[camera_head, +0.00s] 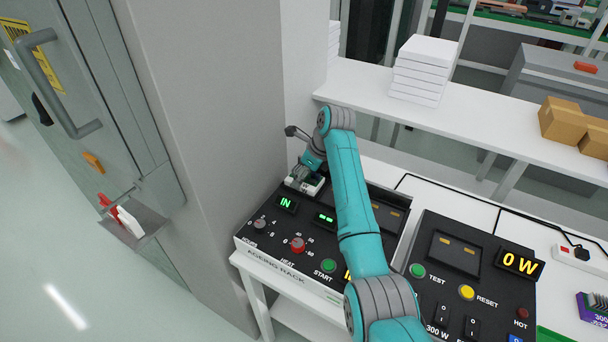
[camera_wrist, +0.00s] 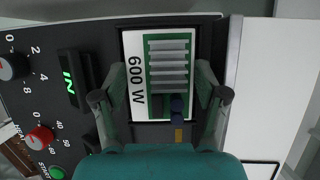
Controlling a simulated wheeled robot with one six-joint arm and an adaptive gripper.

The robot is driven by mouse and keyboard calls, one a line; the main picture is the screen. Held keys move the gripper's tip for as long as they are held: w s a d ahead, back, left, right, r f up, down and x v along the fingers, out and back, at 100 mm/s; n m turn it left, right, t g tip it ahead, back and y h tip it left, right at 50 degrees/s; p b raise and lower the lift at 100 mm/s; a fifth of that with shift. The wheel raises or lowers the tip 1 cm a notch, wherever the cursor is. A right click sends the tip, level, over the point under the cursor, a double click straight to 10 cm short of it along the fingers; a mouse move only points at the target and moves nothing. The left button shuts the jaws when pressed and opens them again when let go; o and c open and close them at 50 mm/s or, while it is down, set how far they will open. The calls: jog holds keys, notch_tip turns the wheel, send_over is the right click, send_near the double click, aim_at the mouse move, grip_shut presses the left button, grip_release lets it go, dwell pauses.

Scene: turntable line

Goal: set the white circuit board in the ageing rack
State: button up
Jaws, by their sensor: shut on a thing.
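The white circuit board (camera_wrist: 136,108), marked 600 W, has a green area with pale ridged parts and dark cylindrical components. In the wrist view it lies in a dark recess of the ageing rack (camera_wrist: 40,105). In the head view the board (camera_head: 301,185) shows at the rack's back left corner, partly hidden by my gripper (camera_head: 309,178). My gripper (camera_wrist: 160,98) is shut on the board, one finger at each side. The ageing rack (camera_head: 262,243) is a black sloped panel; its green display (camera_head: 287,203) reads IN. My arm hides part of its middle.
A grey pillar (camera_head: 215,120) stands close left of the rack. A black test panel (camera_head: 428,240) showing 0 W is to the right. Behind, a white shelf (camera_head: 480,122) holds stacked white boxes (camera_head: 422,70) and cardboard boxes (camera_head: 560,120).

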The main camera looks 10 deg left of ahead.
dwell(0.3)
jog(key=o, duration=1.4)
jog(key=shift+c, duration=0.2)
jog(key=v, duration=1.2)
